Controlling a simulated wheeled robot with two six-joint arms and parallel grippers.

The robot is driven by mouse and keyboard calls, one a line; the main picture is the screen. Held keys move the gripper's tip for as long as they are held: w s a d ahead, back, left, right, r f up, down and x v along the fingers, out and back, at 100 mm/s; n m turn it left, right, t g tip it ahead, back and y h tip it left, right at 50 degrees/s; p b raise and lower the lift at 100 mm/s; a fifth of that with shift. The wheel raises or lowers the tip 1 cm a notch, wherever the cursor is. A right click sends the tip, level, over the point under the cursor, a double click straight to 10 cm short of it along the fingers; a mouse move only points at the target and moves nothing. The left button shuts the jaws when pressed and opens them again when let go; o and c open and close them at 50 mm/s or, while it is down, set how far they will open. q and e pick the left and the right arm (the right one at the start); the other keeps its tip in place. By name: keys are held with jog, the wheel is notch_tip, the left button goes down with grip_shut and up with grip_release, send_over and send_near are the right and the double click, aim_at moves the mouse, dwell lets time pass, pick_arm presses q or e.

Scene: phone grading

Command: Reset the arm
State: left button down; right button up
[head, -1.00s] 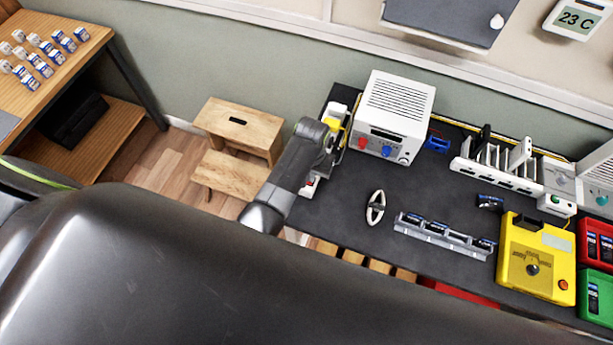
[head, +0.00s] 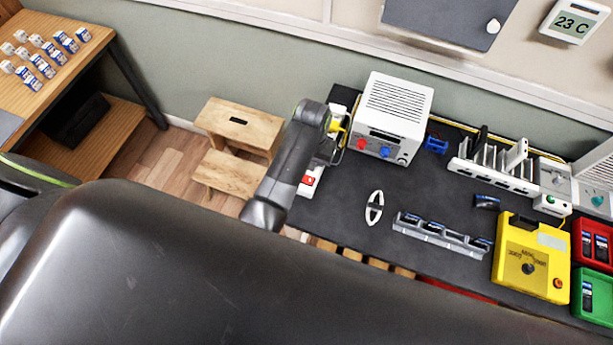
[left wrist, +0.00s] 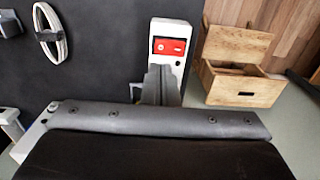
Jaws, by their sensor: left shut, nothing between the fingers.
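My left arm reaches up over the left end of the dark bench (head: 335,215). Its gripper (left wrist: 158,86) shows in the left wrist view as dark fingers, closed together with nothing between them. The fingers are in front of the lower part of a white strip with a red switch (left wrist: 170,46). I cannot tell whether they touch it. In the head view the gripper is mostly hidden by my own wrist, and the red switch (head: 308,180) shows just below it. My right gripper is in neither view.
A white power supply box (head: 395,115) stands just right of my left wrist. A white oval ring (head: 375,197), a grey rack with phones (head: 440,236) and a yellow tester (head: 530,262) lie further right. A wooden step stool (head: 240,125) stands left of the bench.

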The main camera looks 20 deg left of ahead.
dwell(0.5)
pick_arm(q)
jog(key=s+a+n+t, duration=0.1)
jog(key=s+a+t, duration=0.1)
jog(key=s+a, duration=0.9)
jog(key=s+a+r+t+y, duration=0.2)
jog(key=s+a+r, duration=0.4)
jog(key=s+r, duration=0.45)
notch_tip(320, 180, down, 33)
jog(key=s+a+g+b, duration=0.2)
jog(key=b, duration=0.6)
jog(key=s+f+b, duration=0.2)
jog(key=s+f, duration=0.3)
jog(key=f, duration=0.3)
jog(key=s+d+f+b, duration=0.1)
jog(key=s+f+b, duration=0.1)
jog(key=s+f, duration=0.3)
jog(key=s+d+f+h+b, duration=0.1)
jog(key=s+f, duration=0.4)
jog(key=f, duration=0.5)
jog(key=shift+f+g+b, duration=0.35)
jog(key=shift+g+b, duration=0.05)
jog(key=shift+b, duration=0.4)
